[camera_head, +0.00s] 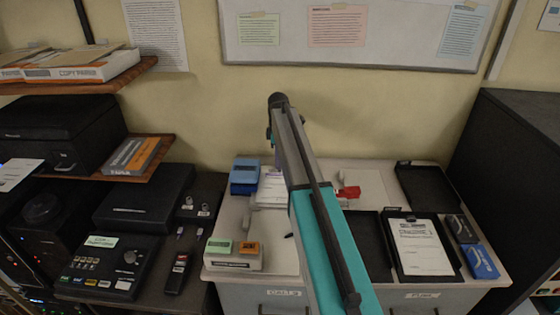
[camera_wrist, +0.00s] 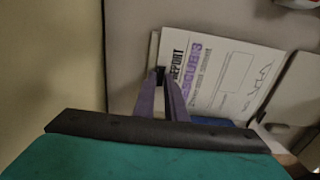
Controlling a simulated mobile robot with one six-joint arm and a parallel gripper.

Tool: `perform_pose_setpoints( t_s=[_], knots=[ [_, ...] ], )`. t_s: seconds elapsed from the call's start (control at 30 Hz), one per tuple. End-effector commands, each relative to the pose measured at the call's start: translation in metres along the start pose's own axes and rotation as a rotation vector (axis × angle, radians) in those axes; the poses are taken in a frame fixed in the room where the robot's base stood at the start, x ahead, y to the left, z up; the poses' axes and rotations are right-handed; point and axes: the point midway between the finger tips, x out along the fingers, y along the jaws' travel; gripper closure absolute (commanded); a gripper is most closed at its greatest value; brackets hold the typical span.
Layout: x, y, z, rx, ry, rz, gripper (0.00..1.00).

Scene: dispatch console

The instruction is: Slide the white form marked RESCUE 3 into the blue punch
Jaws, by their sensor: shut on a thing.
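The white form (camera_wrist: 225,80) shows purple print that reads as RESCUE 3 in the wrist view. My gripper (camera_wrist: 162,75) is shut on its left edge there. In the head view the form (camera_head: 272,188) lies beside the blue punch (camera_head: 245,176), partly behind my arm, which hides my gripper. A blue patch, likely the punch (camera_wrist: 228,122), shows at the form's lower edge in the wrist view. My wrist covers most of it, and I cannot tell whether the paper is in its slot.
A red-topped stamp or punch (camera_head: 349,192) stands right of my arm. A clipboard with a white sheet (camera_head: 420,247) and a blue box (camera_head: 482,262) lie at the right. A grey holder (camera_head: 232,262) with green and orange blocks stands front left. The wall closes off the back.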

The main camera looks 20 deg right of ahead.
Motion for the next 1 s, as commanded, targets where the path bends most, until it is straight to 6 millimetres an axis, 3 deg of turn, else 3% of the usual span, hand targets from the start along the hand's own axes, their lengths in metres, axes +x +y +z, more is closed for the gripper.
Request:
perform_pose_setpoints(
  t_s=[1.0],
  knots=[
    [0.0, 0.0, -0.011, 0.0, 0.0, 0.0, 1.0]
  ],
)
